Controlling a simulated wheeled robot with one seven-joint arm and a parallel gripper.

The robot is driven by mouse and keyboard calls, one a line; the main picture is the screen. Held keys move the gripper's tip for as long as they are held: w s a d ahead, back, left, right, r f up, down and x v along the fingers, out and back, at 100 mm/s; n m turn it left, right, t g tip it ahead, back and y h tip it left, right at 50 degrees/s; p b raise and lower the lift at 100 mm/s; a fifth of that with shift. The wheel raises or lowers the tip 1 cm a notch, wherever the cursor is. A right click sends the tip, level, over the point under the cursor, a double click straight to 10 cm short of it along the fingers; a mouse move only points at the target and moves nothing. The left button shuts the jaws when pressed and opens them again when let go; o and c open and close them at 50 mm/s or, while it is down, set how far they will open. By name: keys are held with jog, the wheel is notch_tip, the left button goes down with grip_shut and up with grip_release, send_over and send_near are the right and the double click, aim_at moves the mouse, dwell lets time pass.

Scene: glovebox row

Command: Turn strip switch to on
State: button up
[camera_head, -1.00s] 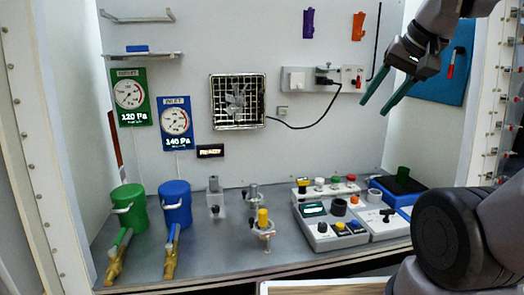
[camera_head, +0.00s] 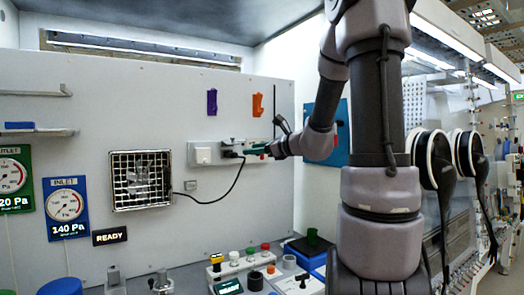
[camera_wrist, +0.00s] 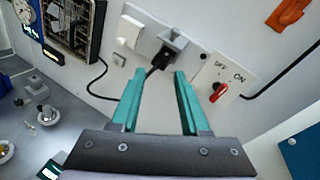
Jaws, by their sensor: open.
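The power strip (camera_head: 205,153) is mounted on the back wall. In the wrist view, its switch plate (camera_wrist: 236,88) carries OFF and ON labels and a red switch lever (camera_wrist: 219,92), which slants down and left from its pivot. My gripper (camera_wrist: 159,72) is open and empty, with two green fingers. Its tips lie left of the red lever, on either side of the black plug (camera_wrist: 160,62) in the picture; I cannot tell whether they touch anything. In the head view my gripper (camera_head: 256,150) is at the strip's right end, and the lever is hidden there.
A black cord (camera_head: 214,202) runs from the plug to the fan (camera_head: 141,180). Purple (camera_head: 212,102) and orange (camera_head: 257,105) holders hang above the strip. A blue panel (camera_head: 325,135) is at right. Instruments (camera_head: 230,287) stand on the bench below.

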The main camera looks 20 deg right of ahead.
jog(key=w+d+f+m+t+h, duration=0.1)
jog(key=w+d+m+t+h, duration=0.1)
jog(key=d+m, duration=0.25)
jog(key=w+d+m+t+h, duration=0.1)
jog(key=w+d+m+h, duration=0.2)
jog(key=d, duration=0.3)
jog(key=w, duration=0.3)
jog(key=w+a, duration=0.1)
jog(key=w, duration=0.2)
jog(key=w+a, duration=0.1)
jog(key=w, duration=0.3)
jog(key=shift+a, duration=0.15)
grip_shut()
